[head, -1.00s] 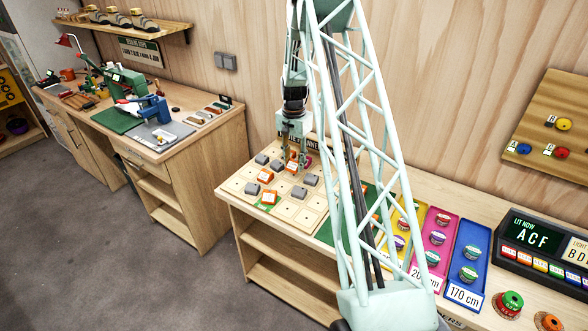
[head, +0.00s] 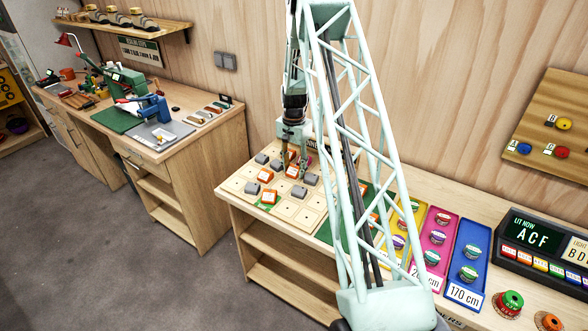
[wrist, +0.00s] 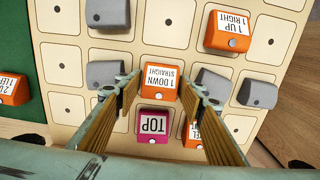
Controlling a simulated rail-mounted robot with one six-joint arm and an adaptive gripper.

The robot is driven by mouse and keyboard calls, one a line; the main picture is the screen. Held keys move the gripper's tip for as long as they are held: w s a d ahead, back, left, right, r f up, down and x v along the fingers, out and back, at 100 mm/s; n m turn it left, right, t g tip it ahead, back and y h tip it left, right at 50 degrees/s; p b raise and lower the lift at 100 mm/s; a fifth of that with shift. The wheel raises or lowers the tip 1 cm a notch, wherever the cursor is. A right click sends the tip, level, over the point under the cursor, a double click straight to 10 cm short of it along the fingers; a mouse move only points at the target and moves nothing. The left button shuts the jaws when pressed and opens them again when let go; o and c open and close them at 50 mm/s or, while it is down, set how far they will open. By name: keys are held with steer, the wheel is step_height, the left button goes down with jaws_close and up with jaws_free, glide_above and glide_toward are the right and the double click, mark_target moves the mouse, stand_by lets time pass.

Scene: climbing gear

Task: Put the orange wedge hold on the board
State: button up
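The board (head: 232,186) is a pale wooden grid of square cells with holes, on the near bench. My gripper (head: 293,173) is low over it, fingers pointing down. In the wrist view an orange wedge hold labelled "1 DOWN STRAIGHT" (wrist: 158,85) sits between my open fingers (wrist: 160,82), with small gaps seeming to show on both sides. Other orange holds are one labelled "1 UP 1 RIGHT" (wrist: 230,32), one partly hidden by my right finger (wrist: 190,133), and one on green at the left (wrist: 14,90). A pink "TOP" hold (wrist: 153,122) is beside the middle one.
Grey holds (wrist: 104,73) (wrist: 215,82) stand in cells either side of my fingers, with others nearby (wrist: 257,93). Yellow, pink (head: 427,257) and blue (head: 463,284) trays with round pieces lie right of the board. Several cells, such as one (wrist: 67,62), are empty.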

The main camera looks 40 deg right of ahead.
mark_target(294, 168)
steer(key=shift+r, duration=0.15)
step_height(294, 168, up, 12)
stand_by(1.2)
steer(key=shift+r, duration=0.1)
stand_by(0.4)
